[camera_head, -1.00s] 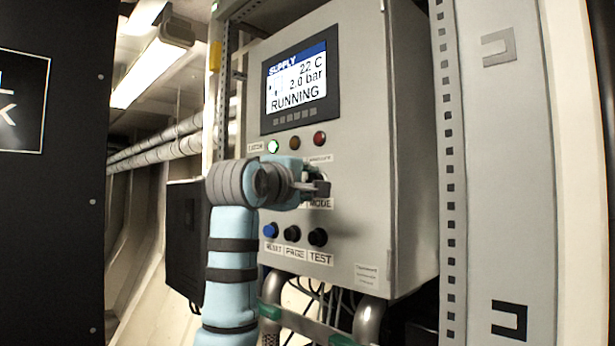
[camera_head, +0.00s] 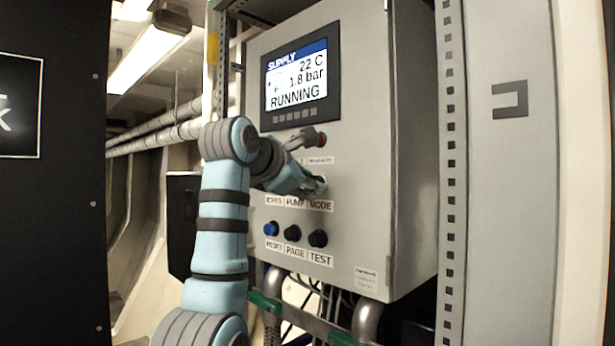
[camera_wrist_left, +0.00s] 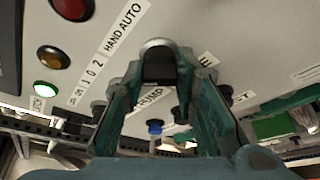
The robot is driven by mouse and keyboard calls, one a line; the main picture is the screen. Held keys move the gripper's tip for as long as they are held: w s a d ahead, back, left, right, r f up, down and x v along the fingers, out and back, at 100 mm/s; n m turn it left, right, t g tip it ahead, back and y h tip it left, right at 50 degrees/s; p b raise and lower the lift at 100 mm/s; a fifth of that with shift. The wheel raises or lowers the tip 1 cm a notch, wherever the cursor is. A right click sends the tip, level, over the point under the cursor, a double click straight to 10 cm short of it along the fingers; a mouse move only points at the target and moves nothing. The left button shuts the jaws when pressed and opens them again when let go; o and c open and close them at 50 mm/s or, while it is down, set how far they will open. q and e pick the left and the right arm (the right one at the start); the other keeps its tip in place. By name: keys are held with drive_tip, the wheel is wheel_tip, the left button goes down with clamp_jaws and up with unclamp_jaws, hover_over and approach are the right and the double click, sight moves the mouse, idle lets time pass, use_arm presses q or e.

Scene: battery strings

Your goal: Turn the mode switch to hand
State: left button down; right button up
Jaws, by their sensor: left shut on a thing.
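The mode switch is a dark knob in a silver ring (camera_wrist_left: 158,62), on the grey cabinet door above the MODE label (camera_head: 320,205). In the head view my left gripper (camera_head: 316,186) covers most of it. In the left wrist view the gripper (camera_wrist_left: 160,82) has a finger on either side of the knob and is shut on it. The HAND AUTO label (camera_wrist_left: 122,28) is beside the knob. Which mark the knob points to cannot be told. My right gripper is not in view.
The cabinet's display (camera_head: 298,85) reads SUPPLY, 22 C, 1.8 bar, RUNNING. A red lamp (camera_wrist_left: 72,8), an amber lamp (camera_wrist_left: 53,57) and a lit green lamp (camera_wrist_left: 46,88) sit close by. Blue (camera_head: 271,229) and black (camera_head: 318,239) buttons are below. Pipes (camera_head: 367,318) run under the cabinet.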

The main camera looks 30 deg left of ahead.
use_arm(q)
drive_tip(key=shift+n, duration=0.4)
drive_tip(key=c, duration=1.3)
unclamp_jaws()
drive_tip(key=v, duration=0.7)
drive_tip(key=shift+s+r, duration=0.2)
drive_tip(key=shift+s, duration=0.05)
drive_tip(key=shift+w, duration=0.15)
drive_tip(key=shift+a+f, duration=0.1)
drive_tip(key=shift+a, duration=0.05)
